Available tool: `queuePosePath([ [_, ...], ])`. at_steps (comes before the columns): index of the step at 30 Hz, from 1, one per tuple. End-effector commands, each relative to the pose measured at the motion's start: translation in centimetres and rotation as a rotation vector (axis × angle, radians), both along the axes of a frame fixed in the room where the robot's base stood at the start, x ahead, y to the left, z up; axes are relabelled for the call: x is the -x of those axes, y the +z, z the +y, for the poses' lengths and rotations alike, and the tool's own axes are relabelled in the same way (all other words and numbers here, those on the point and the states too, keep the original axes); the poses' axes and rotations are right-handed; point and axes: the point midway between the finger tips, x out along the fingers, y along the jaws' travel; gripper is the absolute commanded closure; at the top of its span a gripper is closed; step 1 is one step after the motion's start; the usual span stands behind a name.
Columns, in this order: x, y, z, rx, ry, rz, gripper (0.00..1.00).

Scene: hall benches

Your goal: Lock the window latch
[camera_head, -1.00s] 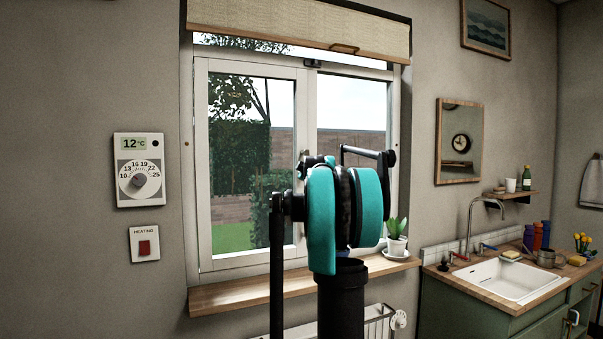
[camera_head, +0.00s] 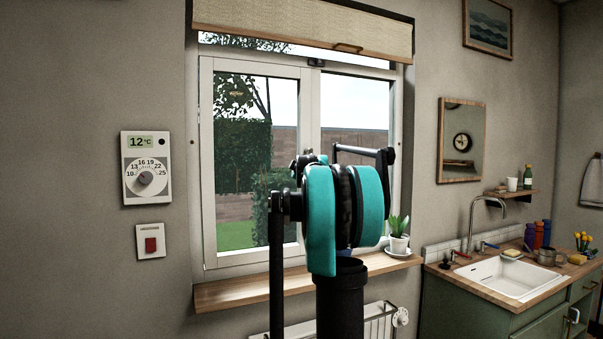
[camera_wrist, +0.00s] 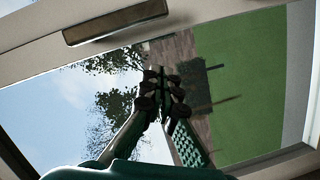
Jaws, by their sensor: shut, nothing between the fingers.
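The white-framed window (camera_head: 206,170) stands ahead. A small dark fitting (camera_head: 316,62) sits at the top of its middle post and looks like the latch; its setting is too small to tell. In the wrist view a long bronze-brown handle (camera_wrist: 115,20) lies along the window frame, apart from my fingers. In the head view my arm hides the gripper.
A blind (camera_head: 300,22) with a wooden bottom bar hangs just above the dark fitting. A potted plant (camera_head: 398,240) stands on the wooden sill (camera_head: 240,290). A thermostat (camera_head: 146,168) is on the left wall; a sink (camera_head: 510,278) is at right.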

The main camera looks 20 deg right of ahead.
Motion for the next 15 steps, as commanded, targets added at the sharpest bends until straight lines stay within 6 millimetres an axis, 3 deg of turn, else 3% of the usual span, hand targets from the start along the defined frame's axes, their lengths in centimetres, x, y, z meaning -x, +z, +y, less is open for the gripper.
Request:
queuePosePath([
  [6,4.5,0.0,0.7,-0.001,-0.003,0.000,1.00],
  [15,8.4,0.0,1.6,-0.001,-0.002,0.001,1.00],
])
